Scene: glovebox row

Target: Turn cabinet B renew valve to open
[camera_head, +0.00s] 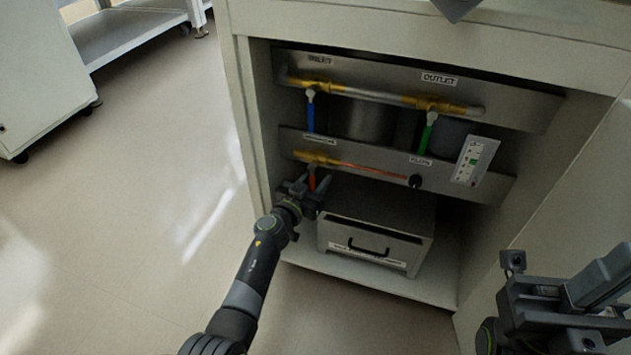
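Inside the open cabinet, a lower panel (465,185) carries a brass valve body (316,157) with a short red-orange handle (312,179) hanging down from it. The label above this valve is too small to read. My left gripper (311,187) is at the red-orange handle, with its fingertips beside the handle's lower part. Whether they touch or grip it cannot be told. My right gripper (556,278) is at the lower right, outside the cabinet, with its fingers apart and nothing seen between them.
The upper panel (520,105) has a blue handle (310,112) and a green handle (427,135), both hanging down. A grey drawer box (385,225) stands below.

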